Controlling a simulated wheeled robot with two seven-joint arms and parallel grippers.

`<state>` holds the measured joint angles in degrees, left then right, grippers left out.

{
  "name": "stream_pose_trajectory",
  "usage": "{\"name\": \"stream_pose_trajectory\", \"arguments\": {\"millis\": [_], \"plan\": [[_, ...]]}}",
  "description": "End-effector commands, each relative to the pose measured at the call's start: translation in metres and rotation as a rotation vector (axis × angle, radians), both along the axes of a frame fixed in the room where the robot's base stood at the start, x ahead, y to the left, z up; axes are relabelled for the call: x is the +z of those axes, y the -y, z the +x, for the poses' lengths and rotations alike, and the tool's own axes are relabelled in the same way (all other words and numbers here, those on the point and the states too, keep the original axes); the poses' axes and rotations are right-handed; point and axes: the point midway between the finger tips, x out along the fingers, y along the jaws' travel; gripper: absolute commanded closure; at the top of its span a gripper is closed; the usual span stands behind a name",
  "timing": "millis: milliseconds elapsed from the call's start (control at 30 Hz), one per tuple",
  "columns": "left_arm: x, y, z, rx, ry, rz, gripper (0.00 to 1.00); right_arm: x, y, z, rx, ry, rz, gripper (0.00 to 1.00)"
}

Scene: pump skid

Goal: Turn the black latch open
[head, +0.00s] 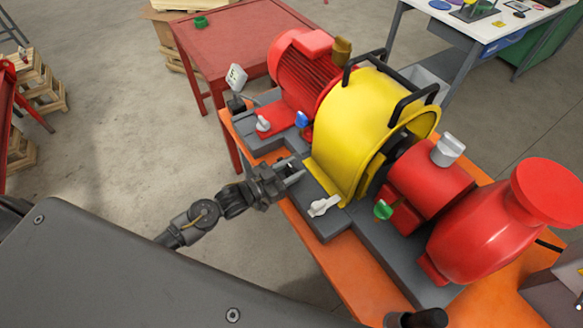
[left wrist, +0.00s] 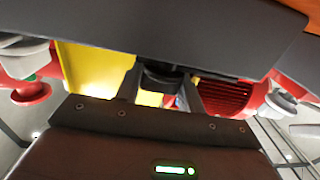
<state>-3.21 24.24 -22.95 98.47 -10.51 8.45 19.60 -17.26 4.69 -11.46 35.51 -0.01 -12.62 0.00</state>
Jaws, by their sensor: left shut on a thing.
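My left gripper (head: 283,178) is at the near edge of the pump skid's grey base, in front of the yellow guard (head: 349,132). It is shut on the black latch (left wrist: 163,78), which shows between its fingers in the left wrist view. In the head view the fingers and wrist mostly hide the latch, so I cannot tell how far it is turned. My right gripper does not show clearly in either view.
A white handle (head: 323,206), a green knob (head: 382,209) and a blue knob (head: 301,119) sit close by on the skid. The red motor (head: 303,72) and red pump (head: 508,226) flank the guard. A red table (head: 230,48) stands behind.

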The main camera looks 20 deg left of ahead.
Motion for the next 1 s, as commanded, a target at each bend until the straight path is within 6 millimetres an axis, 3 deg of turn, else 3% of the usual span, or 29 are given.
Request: {"name": "stream_pose_trajectory", "arguments": {"millis": [200, 233, 400, 733, 1000], "plan": [[0.000, 0.000, 0.000, 0.001, 0.001, -0.001, 1.00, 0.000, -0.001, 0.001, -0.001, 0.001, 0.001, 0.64], [0.000, 0.000, 0.000, 0.001, 0.001, -0.001, 0.59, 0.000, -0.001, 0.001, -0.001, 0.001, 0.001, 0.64], [0.000, 0.000, 0.000, 0.001, 0.001, -0.001, 0.40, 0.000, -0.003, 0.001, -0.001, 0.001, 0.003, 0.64], [-0.001, -0.003, -0.004, 0.000, -0.001, 0.000, 0.40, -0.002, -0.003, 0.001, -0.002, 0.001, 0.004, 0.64], [-0.005, -0.032, -0.041, 0.001, -0.002, 0.003, 0.40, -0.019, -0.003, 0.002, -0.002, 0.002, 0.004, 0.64]]}}
